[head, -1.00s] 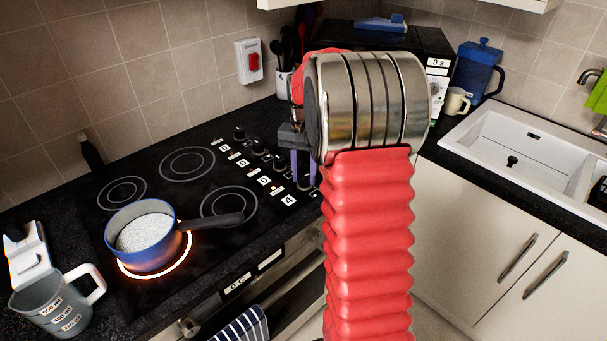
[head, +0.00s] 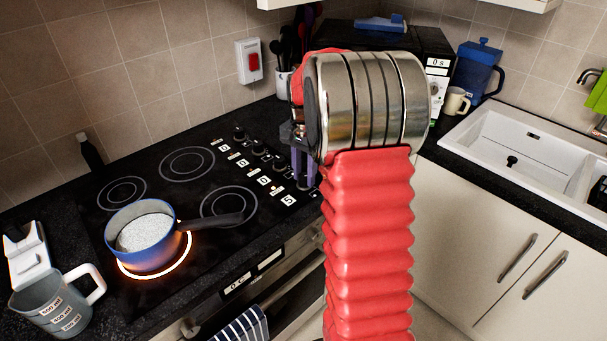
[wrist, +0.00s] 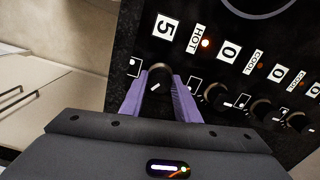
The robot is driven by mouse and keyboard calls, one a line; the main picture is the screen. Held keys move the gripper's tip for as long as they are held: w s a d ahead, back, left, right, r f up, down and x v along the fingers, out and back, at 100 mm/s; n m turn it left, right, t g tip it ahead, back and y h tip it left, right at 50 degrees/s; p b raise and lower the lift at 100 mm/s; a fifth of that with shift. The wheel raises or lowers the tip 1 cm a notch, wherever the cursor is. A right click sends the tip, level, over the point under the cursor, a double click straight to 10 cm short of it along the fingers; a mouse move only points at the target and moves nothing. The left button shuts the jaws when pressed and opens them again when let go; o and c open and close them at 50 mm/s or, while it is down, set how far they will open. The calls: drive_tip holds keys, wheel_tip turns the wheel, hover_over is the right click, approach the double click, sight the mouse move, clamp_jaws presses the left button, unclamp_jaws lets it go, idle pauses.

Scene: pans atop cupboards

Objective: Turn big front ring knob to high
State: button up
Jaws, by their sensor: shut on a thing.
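The front ring knob (wrist: 157,72) is a dark round knob at the hob's end. My gripper (wrist: 160,84) is shut on it, with a purple finger on each side. In the head view my gripper (head: 303,172) points down at the end of the knob row, and the knob is mostly hidden there. The display (wrist: 164,33) beside this knob reads 5, with a HOT label and a lit orange light. A blue saucepan (head: 134,258) with pale contents stands on the glowing big front ring (head: 183,256).
Several other knobs (wrist: 217,95) stand in a row close beside my gripper, with displays reading 0 and COOL. The saucepan's dark handle points towards the knobs. A measuring jug (head: 48,303) stands at the front left. A white sink (head: 525,150) is on the right.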

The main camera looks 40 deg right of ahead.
sight(304, 176)
drive_tip(key=o, duration=1)
drive_tip(key=shift+o, duration=0.2)
wheel_tip(304, 176, up, 14)
drive_tip(key=shift+f, duration=0.15)
idle(0.4)
